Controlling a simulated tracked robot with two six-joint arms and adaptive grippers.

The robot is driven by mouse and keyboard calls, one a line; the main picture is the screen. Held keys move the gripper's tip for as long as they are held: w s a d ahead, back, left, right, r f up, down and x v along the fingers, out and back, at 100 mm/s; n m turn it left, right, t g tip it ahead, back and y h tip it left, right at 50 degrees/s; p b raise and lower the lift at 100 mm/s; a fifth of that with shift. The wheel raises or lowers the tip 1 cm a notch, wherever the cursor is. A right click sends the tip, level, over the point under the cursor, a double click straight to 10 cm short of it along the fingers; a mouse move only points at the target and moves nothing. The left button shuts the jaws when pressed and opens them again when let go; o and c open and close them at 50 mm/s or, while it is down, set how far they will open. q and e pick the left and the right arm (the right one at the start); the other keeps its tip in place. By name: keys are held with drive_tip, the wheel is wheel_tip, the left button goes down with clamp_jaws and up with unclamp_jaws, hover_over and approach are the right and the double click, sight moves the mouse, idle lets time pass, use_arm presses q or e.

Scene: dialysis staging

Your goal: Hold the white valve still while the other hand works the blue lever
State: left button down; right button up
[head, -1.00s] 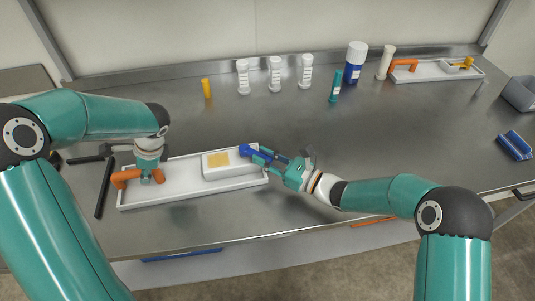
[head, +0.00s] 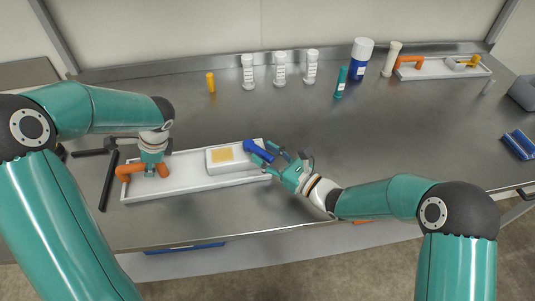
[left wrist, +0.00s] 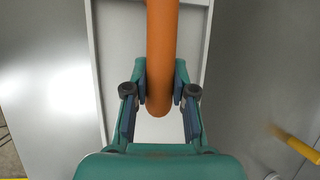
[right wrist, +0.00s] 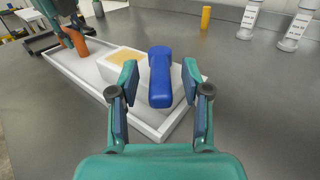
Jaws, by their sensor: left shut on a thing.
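The white valve (head: 214,165) is a white block with a yellow label, on a long white tray (head: 190,184). Its blue lever (head: 259,151) sticks out at the block's right end and also shows in the right wrist view (right wrist: 160,82). My left gripper (head: 150,172) is shut on the orange handle (head: 124,172) at the tray's left end; in the left wrist view the orange bar (left wrist: 161,60) lies between its fingers. My right gripper (right wrist: 160,85) is open, with one finger on each side of the blue lever and a visible gap on both sides.
Several bottles and tubes stand along the back, among them a blue bottle (head: 361,62) and a yellow one (head: 211,83). A second white tray (head: 440,71) with an orange handle is at the back right. A blue item (head: 518,145) lies at the right. The table's middle is clear.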

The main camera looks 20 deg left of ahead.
sight(267, 154)
wheel_tip(267, 154, up, 10)
drive_tip(key=shift+w+f, duration=0.1)
idle(0.6)
